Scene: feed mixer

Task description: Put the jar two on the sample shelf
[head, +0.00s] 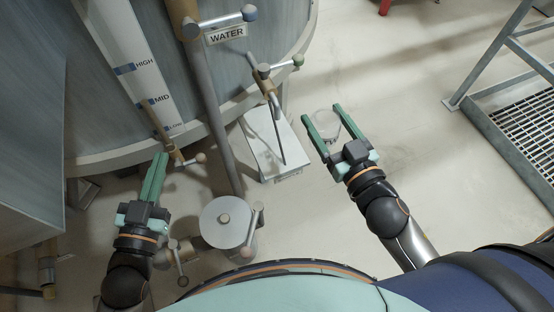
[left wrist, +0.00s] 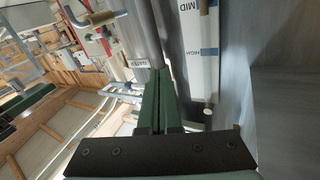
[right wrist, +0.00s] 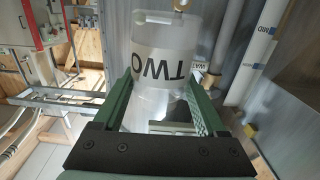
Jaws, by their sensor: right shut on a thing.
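Jar two (head: 327,122) is a clear, see-through jar. In the right wrist view (right wrist: 150,50) its label reads TWO, upside down. My right gripper (head: 321,112) is shut on the jar, with a green finger on either side of it. It holds the jar above the floor, right of a white box-like stand. My left gripper (head: 157,166) is empty, its two green fingers together; it also shows in the left wrist view (left wrist: 160,85). I cannot tell for sure which surface is the sample shelf.
The white stand (head: 262,150) has a small label on its front edge, too small to read. A large grey tank (head: 80,110) with a level gauge and a WATER pipe (head: 227,33) fills the left. A metal grating step (head: 525,125) stands at the right. Floor between is clear.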

